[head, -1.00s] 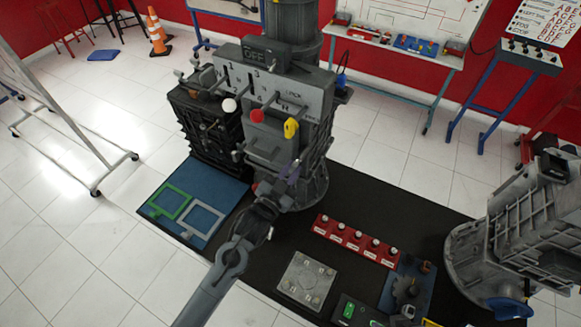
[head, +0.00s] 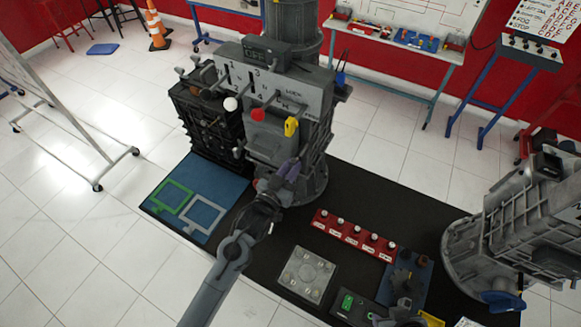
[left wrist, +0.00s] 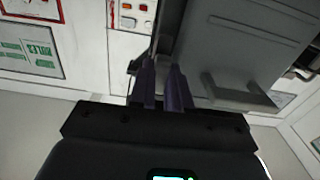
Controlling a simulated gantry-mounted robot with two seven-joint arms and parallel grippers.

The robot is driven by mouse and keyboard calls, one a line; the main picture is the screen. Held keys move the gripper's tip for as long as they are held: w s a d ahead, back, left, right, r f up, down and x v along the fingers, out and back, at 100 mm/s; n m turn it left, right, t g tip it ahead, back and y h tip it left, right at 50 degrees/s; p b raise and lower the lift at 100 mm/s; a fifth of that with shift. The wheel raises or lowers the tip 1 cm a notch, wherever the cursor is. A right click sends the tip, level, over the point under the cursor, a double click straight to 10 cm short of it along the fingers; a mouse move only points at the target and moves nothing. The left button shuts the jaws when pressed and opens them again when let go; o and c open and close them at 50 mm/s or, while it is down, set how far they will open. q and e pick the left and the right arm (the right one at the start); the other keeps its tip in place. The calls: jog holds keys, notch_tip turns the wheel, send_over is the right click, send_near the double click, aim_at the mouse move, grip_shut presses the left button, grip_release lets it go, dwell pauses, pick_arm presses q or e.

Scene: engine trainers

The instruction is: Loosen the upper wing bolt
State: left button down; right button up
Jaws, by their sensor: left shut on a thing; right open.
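The grey engine trainer (head: 275,95) stands upright at the back of the black mat. It carries a white knob (head: 230,104), a red knob (head: 258,115) and a yellow lever (head: 291,127). My left gripper (head: 290,168) is at the trainer's lower front, its purple fingers nearly together and shut on a small part. The fingers hide that part, so I cannot make out the wing bolt's shape.
A blue board with green and grey frames (head: 176,192) lies left of the gripper. A red strip with several knobs (head: 353,238), a grey plate (head: 297,283) and a green-button box (head: 350,306) lie to the right. Another engine unit (head: 520,235) stands at far right.

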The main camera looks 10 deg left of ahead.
pick_arm(q)
jog(key=c, duration=1.1)
grip_release()
jog(key=shift+b+v, duration=0.6)
jog(key=shift+v, duration=4.8)
